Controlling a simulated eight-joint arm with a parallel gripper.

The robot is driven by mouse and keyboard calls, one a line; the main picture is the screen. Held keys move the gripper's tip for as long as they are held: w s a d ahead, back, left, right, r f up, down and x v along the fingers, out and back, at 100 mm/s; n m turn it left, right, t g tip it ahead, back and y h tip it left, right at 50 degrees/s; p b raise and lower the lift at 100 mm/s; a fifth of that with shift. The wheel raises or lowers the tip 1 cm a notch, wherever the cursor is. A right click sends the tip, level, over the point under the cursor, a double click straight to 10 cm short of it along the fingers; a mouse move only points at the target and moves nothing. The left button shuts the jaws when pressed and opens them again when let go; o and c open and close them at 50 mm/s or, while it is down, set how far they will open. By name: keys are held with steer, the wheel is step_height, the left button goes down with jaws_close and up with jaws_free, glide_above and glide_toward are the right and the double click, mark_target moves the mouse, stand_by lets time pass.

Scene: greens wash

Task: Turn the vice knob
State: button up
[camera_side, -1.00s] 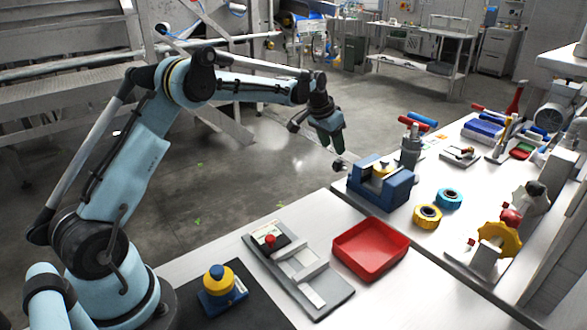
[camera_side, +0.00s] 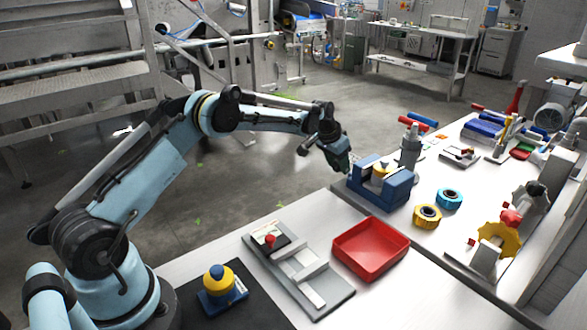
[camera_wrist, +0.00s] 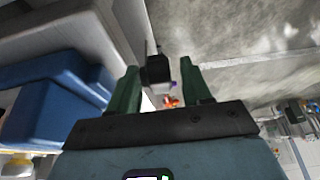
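The blue vice (camera_side: 397,188) stands at the left edge of the far workbench, with a yellow round part between its jaws. It also shows large at the left of the wrist view (camera_wrist: 45,85). A dark knob (camera_wrist: 158,70) shows in the wrist view between my two green fingers, with a gap on either side. In the side view the knob is hidden behind my gripper (camera_side: 343,168), which points down and right at the vice's left end. My gripper is open. I cannot tell how deep the knob sits between the fingers.
A red tray (camera_side: 372,250) and a grey fixture plate (camera_side: 322,296) lie on the nearer bench. A grey upright cylinder (camera_side: 409,150) stands behind the vice. Yellow (camera_side: 427,216) and blue (camera_side: 449,199) rings lie to its right. Open floor lies left of the bench.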

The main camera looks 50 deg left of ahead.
jaws_close()
steer(key=shift+s+t, duration=0.1)
steer(key=shift+t, duration=0.3)
stand_by(0.4)
steer(key=t, duration=0.4)
steer(key=shift+s+f+t, duration=0.15)
steer(key=shift+s+t, duration=0.1)
steer(key=shift+t, duration=0.15)
steer(key=t, duration=0.5)
steer(key=shift+s+f, duration=0.15)
steer(key=shift+f, duration=0.1)
steer(key=shift+t, duration=0.4)
steer(key=shift+o, duration=0.3)
jaws_free()
